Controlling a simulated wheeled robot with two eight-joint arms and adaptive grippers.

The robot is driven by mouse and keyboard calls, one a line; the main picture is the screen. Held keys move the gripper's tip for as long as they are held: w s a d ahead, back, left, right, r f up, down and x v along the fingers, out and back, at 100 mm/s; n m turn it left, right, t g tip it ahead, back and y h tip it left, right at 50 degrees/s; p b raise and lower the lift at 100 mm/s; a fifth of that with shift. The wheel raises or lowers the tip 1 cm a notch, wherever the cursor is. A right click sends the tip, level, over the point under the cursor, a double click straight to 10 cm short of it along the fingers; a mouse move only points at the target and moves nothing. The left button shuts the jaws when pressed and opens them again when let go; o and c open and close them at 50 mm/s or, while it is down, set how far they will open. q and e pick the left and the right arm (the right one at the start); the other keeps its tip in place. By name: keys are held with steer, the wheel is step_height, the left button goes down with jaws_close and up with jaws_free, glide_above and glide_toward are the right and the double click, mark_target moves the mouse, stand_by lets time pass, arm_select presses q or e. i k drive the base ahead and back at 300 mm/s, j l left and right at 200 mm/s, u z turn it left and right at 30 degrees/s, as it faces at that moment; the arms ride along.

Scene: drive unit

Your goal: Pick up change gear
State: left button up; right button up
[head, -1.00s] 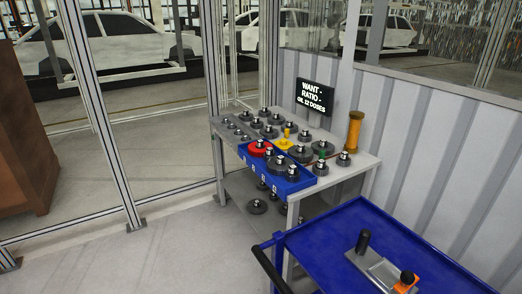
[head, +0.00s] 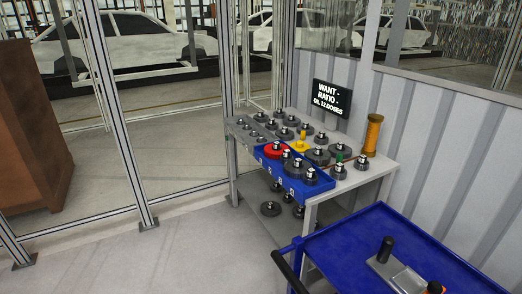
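Several dark grey gears with light hubs stand in rows on a grey table (head: 377,171) against the wall; I cannot tell which of them is the change gear. A blue tray (head: 264,164) at the table's front edge holds a red gear (head: 272,151) and several dark gears (head: 294,167). A yellow piece (head: 302,142) stands behind the tray. More dark gears, such as one gear (head: 270,209), lie on the lower shelf. Neither of my grippers shows in the head view.
A blue cart (head: 375,225) with a dark handle stands in front at the right, carrying a grey plate with a black knob (head: 386,249). An orange cylinder (head: 372,134) stands at the table's back right.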

mark_target(277, 148)
steer(key=i+j+u, duration=0.2)
steer(key=i+j, duration=0.25)
steer(key=i+j+u, duration=0.2)
steer(key=i+j, duration=0.15)
steer(key=i+j+u, duration=0.2)
steer(key=i, duration=0.4)
steer(key=i+z, duration=0.4)
steer(key=i+j+z, duration=0.25)
steer(key=i+z, duration=0.2)
